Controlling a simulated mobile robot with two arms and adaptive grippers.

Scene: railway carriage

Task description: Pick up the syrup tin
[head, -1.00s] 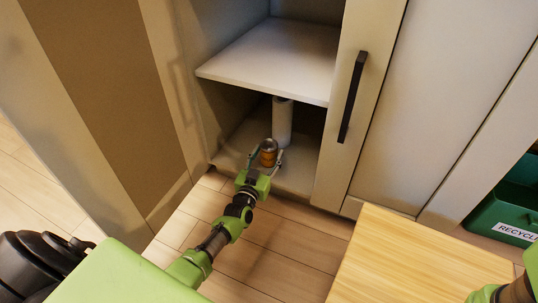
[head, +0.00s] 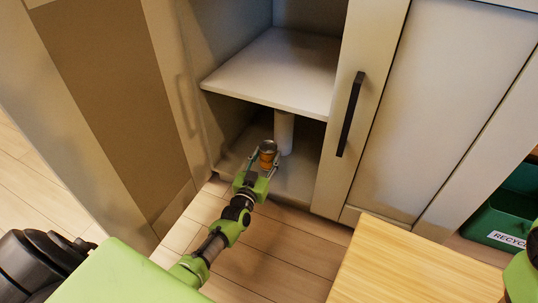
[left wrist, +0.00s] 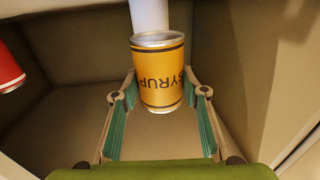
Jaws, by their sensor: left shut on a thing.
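The syrup tin (head: 267,157) is orange-yellow with a metal rim. It is in the low compartment of the open cupboard, under the shelf. In the left wrist view the tin (left wrist: 160,80) shows the word SYRUP upside down. My left gripper (head: 266,161) reaches into the compartment and is shut on the tin, with a finger on each side; the fingers also show in the left wrist view (left wrist: 160,95). I cannot tell whether the tin's base is clear of the cupboard floor. My right gripper is out of view.
A white cylinder (head: 285,130) stands close behind the tin. The shelf (head: 275,75) is above my gripper. A red can (left wrist: 8,68) is at the left of the left wrist view. The cupboard door's black handle (head: 349,115) is to the right. A wooden top (head: 410,265) is nearer, at right.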

